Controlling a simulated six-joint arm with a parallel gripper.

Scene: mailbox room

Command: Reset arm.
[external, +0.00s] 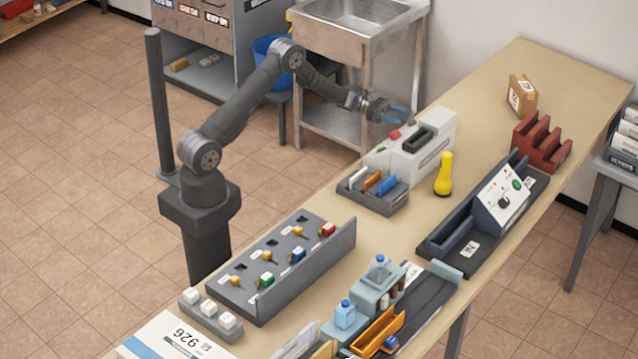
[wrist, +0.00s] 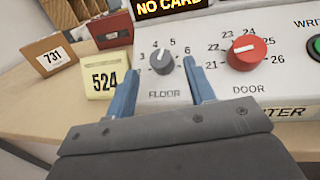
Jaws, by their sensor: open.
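My gripper (external: 398,113) is at the far left end of the white card writer (external: 412,165), at the left edge of the bench. In the wrist view, my open gripper (wrist: 160,72) has its two blue-grey fingers on either side of the grey FLOOR knob (wrist: 162,60), with visible gaps to the knob. I cannot tell whether they touch the panel. The FLOOR knob's white mark points up, near 4. The red DOOR knob (wrist: 246,52) is right of the right finger. A display (wrist: 170,5) reads NO CARD. The fingers hold nothing.
A grey rack with coloured cards (external: 372,191) and a yellow upright object (external: 444,176) stand near the writer. A yellow 524 block (wrist: 105,75) and a brown 731 box (wrist: 52,62) lie left of the fingers. A metal sink (external: 358,20) stands behind my arm.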

